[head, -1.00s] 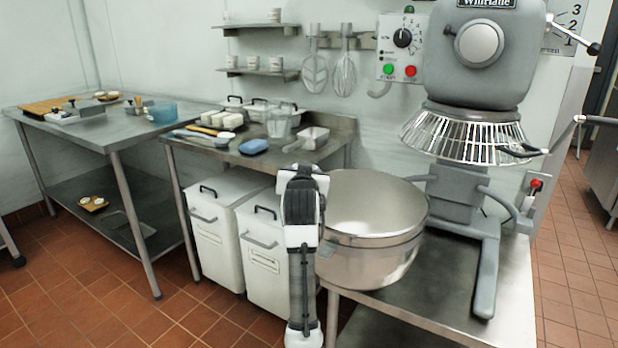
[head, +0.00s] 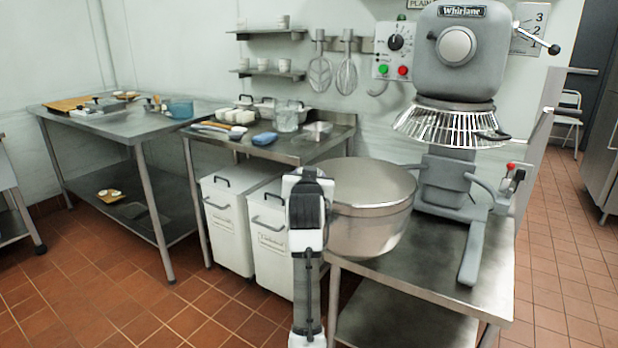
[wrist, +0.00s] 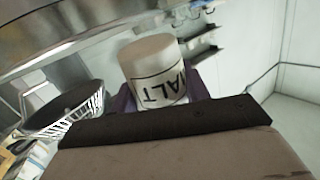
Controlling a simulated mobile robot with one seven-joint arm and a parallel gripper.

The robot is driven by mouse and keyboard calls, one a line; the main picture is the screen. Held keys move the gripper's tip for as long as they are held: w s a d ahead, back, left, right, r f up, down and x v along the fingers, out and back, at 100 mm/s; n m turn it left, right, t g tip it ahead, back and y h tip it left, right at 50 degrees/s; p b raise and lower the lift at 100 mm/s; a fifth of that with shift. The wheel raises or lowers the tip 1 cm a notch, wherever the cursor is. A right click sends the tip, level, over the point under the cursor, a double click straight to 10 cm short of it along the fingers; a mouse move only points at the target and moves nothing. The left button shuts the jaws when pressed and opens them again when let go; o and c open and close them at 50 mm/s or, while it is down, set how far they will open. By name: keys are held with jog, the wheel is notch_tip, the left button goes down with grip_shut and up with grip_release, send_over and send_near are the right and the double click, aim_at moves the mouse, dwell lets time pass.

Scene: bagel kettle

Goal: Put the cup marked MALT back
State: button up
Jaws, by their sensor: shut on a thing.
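The cup marked MALT (wrist: 155,65) is white with dark lettering and shows in the wrist view, its lettering upside down. My gripper (wrist: 158,94) is shut on it, with dark purple finger parts showing at both sides. In the head view my arm hides the gripper and the held cup. Two wall shelves, an upper one (head: 268,32) and a lower one (head: 268,73), carry several white cups. Their markings are too small to read. The shelves are well beyond my arm, to its upper left.
A steel table with a mixing bowl (head: 362,225) and a mixer (head: 460,65) stands at the right. A cluttered worktable (head: 290,150) stands below the shelves, with white bins (head: 228,225) under it. Open tiled floor (head: 160,310) lies at the lower left.

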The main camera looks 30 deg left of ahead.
jog(key=s+d+f+m+h, duration=0.3)
jog(key=d+f+h, duration=0.1)
jog(key=d+f, duration=0.9)
jog(key=s+d+f+m+h, duration=0.3)
jog(key=s+d+f+h, duration=0.1)
jog(key=d+f, duration=1)
jog(key=s+d+f+m+t+h, duration=0.1)
jog(key=s+d+f+m+h, duration=0.2)
jog(key=d+f, duration=1.1)
jog(key=d+h, duration=0.1)
jog(key=d, duration=0.3)
jog(key=shift+s+d+f+h, duration=0.15)
jog(key=shift+s+d+h, duration=0.05)
jog(key=shift+d+h, duration=0.1)
